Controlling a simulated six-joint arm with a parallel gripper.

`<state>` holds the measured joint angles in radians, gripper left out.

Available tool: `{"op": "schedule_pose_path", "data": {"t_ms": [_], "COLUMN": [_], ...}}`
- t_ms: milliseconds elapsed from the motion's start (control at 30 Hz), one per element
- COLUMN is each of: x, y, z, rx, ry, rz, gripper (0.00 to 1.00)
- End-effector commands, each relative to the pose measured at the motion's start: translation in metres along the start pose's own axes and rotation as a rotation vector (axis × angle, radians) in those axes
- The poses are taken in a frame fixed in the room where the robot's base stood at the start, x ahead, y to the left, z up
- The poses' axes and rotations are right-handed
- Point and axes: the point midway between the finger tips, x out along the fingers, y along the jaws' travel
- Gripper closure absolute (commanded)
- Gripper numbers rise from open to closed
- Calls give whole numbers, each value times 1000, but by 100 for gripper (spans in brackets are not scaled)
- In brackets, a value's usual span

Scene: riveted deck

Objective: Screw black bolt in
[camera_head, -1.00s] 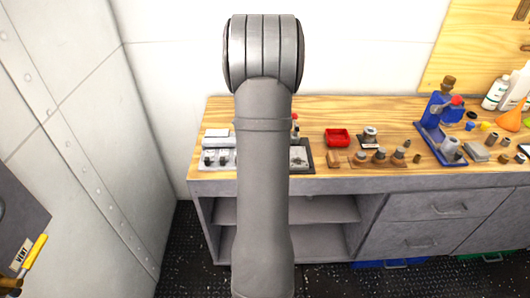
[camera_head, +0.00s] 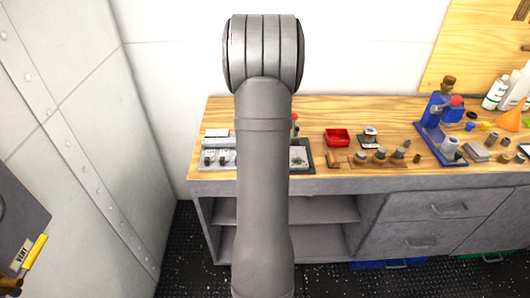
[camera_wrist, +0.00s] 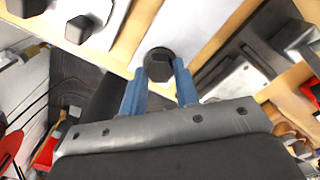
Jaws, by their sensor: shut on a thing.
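The black bolt (camera_wrist: 159,70) shows in the wrist view with its dark hexagonal head between the blue fingertips of my gripper (camera_wrist: 158,78). My gripper is shut on this head. A white plate (camera_wrist: 188,28) lies around and beyond the bolt. The bolt's shank is hidden, so I cannot tell how deep it sits. In the head view my own arm covers the gripper and the bolt.
Other dark bolt heads (camera_wrist: 79,29) stand on pale blocks at the upper left of the wrist view. On the wooden bench (camera_head: 330,110) are a red tray (camera_head: 338,137), several small parts and a blue press (camera_head: 436,130). The bench's back middle is clear.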

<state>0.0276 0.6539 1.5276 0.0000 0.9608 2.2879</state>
Motion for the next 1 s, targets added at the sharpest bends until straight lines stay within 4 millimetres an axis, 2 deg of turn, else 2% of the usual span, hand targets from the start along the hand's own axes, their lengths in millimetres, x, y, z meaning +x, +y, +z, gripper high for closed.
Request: {"op": "schedule_pose_path", "data": {"t_ms": [667,700,767,800,1000], "x": [-3,-3,-3,-3,-1], "y": [-2,-2,-2,-2,-1], "z": [2,2,2,1,1], "rx": [57,57,56,56,56], "ry": [-7,-6,-6,-5,-2], "rz": [-7,-7,-6,-5,-3], "gripper": [94,64,52,50,50]}}
